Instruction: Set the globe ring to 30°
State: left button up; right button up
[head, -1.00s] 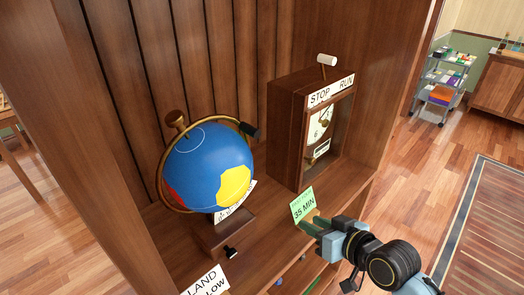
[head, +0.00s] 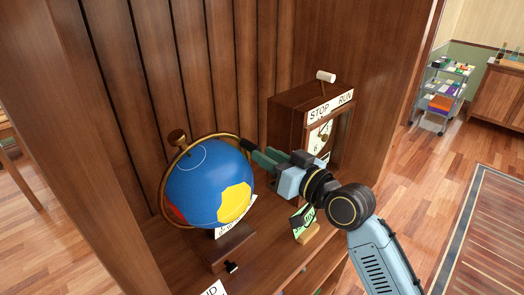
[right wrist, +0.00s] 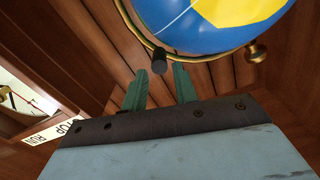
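The blue globe (head: 208,182) with yellow and red patches stands on a dark wooden base (head: 228,247) in the shelf bay. A brass ring (head: 163,190) runs around it, with a brass knob (head: 177,138) at upper left and a black knob (head: 246,145) at upper right. My right gripper (head: 260,156) reaches in from the right, close to the black knob. In the right wrist view its fingers (right wrist: 159,84) are apart, and the black knob (right wrist: 159,62) sits at the gap just by the tips, not visibly gripped. Any degree scale is unreadable. My left gripper is out of view.
A wooden clock case (head: 290,118) marked STOP and RUN, with a white-handled lever (head: 325,77), stands behind my right gripper, which partly covers it. A green card (head: 302,221) stands on the shelf below my right wrist. A white label (head: 213,289) is at the front edge.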

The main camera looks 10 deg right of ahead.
jog(key=shift+x, duration=1.1)
grip_shut()
